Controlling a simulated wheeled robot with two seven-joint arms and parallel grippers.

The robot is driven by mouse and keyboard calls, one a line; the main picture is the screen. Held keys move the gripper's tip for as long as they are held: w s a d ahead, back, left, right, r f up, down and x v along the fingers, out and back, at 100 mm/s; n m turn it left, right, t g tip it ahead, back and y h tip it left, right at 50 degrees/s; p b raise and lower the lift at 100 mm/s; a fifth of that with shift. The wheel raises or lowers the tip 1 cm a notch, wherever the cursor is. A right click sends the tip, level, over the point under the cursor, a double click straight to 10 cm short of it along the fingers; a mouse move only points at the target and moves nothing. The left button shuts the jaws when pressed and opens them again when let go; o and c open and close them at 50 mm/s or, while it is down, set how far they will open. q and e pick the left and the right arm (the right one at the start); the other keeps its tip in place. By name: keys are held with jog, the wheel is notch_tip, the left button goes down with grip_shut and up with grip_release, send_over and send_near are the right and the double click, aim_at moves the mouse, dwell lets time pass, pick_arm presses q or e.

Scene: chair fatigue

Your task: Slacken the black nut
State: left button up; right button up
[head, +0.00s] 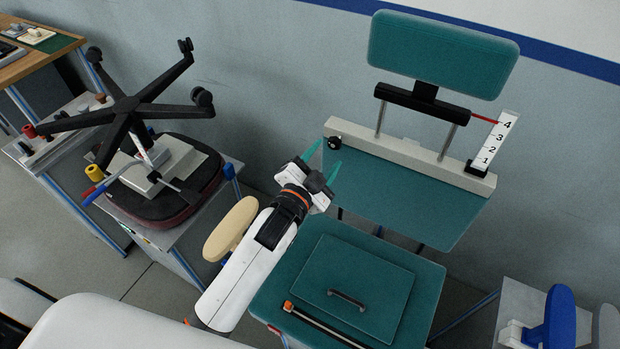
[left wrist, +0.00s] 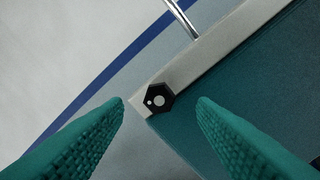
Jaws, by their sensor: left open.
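The black nut (head: 334,143) sits at the left end of the light metal bar (head: 408,155) behind the teal seat. In the left wrist view the black nut (left wrist: 159,99) is six-sided with a pale round centre and a small white dot on its left side. My left gripper (head: 323,158) has green fingertips and is open, just in front of the nut. In the left wrist view the open fingers (left wrist: 162,108) stand to either side of the nut, apart from it, with nothing between them touching. My right gripper is not in view.
A teal backrest (head: 442,54) stands on posts above the bar, beside a numbered scale (head: 494,142). An upturned black chair base (head: 133,105) is at left. A beige armrest (head: 231,228) is beside my left arm.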

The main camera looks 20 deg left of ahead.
pick_arm(q)
jog(key=s+a+b, duration=0.1)
jog(key=s, duration=0.6)
jog(key=shift+s+a, duration=0.25)
jog(key=shift+s, duration=0.1)
jog(key=shift+f, duration=0.1)
